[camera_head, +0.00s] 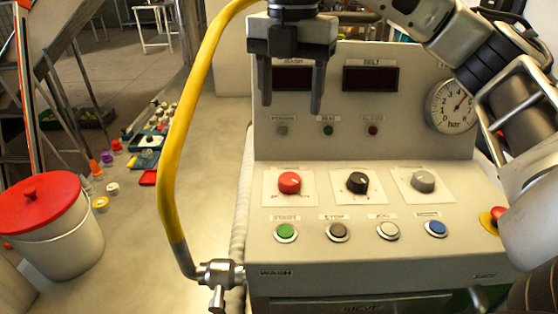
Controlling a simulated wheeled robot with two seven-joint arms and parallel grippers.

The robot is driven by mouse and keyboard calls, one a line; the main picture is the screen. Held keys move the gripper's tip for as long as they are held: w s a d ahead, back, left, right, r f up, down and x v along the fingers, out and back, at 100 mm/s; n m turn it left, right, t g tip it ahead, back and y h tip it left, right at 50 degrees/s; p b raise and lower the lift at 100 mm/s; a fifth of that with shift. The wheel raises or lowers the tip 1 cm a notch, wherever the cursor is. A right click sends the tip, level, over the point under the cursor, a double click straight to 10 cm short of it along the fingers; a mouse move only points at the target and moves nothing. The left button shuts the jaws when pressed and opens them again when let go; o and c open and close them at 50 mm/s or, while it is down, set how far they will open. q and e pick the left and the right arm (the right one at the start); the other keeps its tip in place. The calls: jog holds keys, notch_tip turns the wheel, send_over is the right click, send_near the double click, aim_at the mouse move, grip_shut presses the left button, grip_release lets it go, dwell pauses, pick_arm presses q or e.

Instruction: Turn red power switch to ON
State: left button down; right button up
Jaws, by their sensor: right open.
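The red power switch (289,183) is a round red knob with a pale pointer mark, on a white plate at the left of the control panel's (380,262) knob row. The lettering around it is too small to read. My right gripper (290,98) points down with its two dark fingers apart and nothing between them. It appears above the red knob, in front of the upright display panel, and does not touch the knob. My left gripper does not show.
A black knob (357,183) and a grey knob (423,181) stand right of the red one. Several push buttons line the front below. A yellow hose (180,130) rises at the panel's left. A white bucket with a red lid (36,205) stands far left.

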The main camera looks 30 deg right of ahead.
aim_at(290, 178)
notch_tip(290, 178, down, 15)
jog(key=shift+s+r, duration=0.15)
dwell(0.4)
jog(key=c, duration=1)
